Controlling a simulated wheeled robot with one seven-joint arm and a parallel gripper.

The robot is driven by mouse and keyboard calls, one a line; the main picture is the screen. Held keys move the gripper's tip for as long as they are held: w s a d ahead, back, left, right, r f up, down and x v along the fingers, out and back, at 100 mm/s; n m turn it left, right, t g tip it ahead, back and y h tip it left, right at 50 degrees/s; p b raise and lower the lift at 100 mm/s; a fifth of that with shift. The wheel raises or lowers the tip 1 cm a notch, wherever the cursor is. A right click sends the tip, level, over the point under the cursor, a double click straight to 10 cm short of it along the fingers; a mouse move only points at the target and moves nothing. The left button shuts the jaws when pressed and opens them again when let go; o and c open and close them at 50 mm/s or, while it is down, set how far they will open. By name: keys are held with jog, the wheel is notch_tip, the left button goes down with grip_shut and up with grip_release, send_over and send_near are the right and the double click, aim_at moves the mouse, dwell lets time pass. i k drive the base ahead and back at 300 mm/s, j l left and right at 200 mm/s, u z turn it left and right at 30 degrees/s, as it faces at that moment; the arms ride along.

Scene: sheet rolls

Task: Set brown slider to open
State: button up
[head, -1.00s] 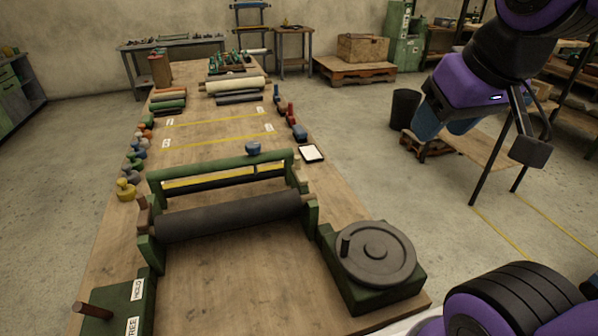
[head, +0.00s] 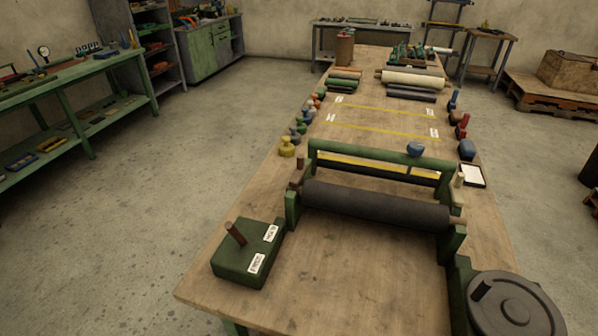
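No part labelled as a slider or "open" can be read. A dark brown peg (head: 297,164) stands at the left end of the green roller stand (head: 380,158), above the dark roller (head: 375,205). A brown lever (head: 236,233) rises tilted from a green box (head: 235,262) at the table's front left; the box carries two white labels too small to read now. A pale tan peg (head: 459,181) stands at the stand's right end. My gripper is out of view.
A grey handwheel (head: 514,310) occupies the front right of the wooden table (head: 340,285). Several coloured knobs (head: 287,148) line the left edge. Rolls (head: 412,79) lie farther back. Open floor (head: 170,190) lies left of the table; a green workbench (head: 80,68) stands beyond.

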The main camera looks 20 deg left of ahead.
aim_at(297, 178)
jog(key=j+u, duration=0.2)
jog(key=j, duration=0.5)
jog(key=i+j+u, duration=0.2)
jog(key=j, duration=0.5)
jog(key=k+j, duration=0.05)
jog(key=k, duration=0.05)
